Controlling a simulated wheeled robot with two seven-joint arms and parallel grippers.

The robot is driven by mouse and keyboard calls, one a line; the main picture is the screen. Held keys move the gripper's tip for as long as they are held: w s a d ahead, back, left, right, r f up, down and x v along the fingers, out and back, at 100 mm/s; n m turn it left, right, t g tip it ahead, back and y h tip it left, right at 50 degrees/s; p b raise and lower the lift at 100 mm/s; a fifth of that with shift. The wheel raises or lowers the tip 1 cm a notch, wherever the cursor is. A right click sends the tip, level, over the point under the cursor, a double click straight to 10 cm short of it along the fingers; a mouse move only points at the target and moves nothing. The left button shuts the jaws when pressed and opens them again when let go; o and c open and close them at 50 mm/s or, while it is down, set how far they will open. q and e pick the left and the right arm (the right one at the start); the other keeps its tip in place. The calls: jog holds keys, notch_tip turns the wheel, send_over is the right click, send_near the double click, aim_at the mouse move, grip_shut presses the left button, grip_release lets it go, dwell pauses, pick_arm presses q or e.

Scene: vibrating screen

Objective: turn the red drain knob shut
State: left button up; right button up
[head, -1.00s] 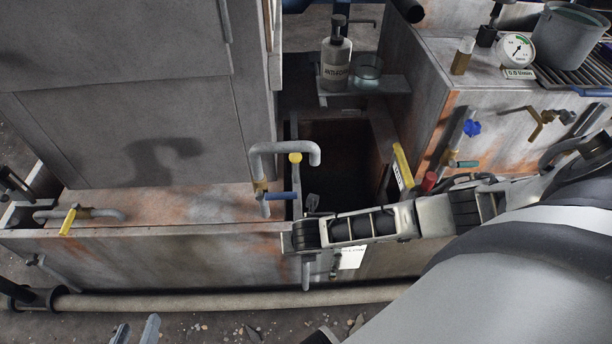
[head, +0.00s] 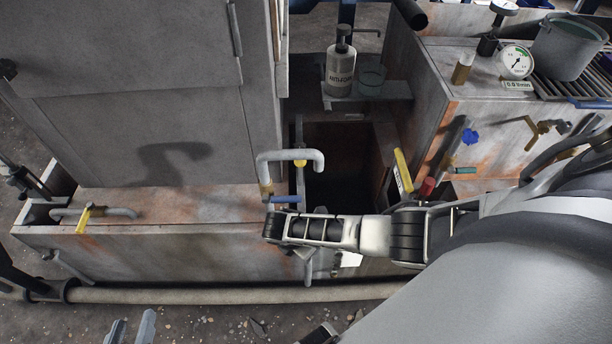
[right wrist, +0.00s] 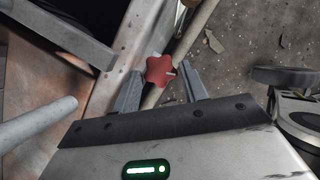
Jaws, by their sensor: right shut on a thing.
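The red drain knob (right wrist: 160,71) is a lobed red handle in the right wrist view, low by the tank wall above the gritty floor. My right gripper (right wrist: 162,76) has one finger on each side of it and is shut on it. In the head view the knob is hidden, and my right arm covers most of that gripper. My left gripper (head: 131,331) shows at the bottom left of the head view, its two fingers apart and empty, away from the knob.
A grey bent pipe with a blue handle (head: 285,199) rises beside my right arm. A long pipe (head: 200,294) runs along the tank's foot. A yellow-handled valve (head: 83,218) sits at left. A bottle (head: 340,67), glass and gauge (head: 515,62) stand at the back.

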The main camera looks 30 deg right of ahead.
jog(key=shift+w+d+m+g, duration=0.15)
jog(key=shift+m+g, duration=0.25)
jog(key=shift+m, duration=0.8)
jog(key=o, duration=0.9)
jog(key=shift+o, duration=0.2)
jog(key=shift+w, duration=0.1)
jog(key=shift+r, duration=0.1)
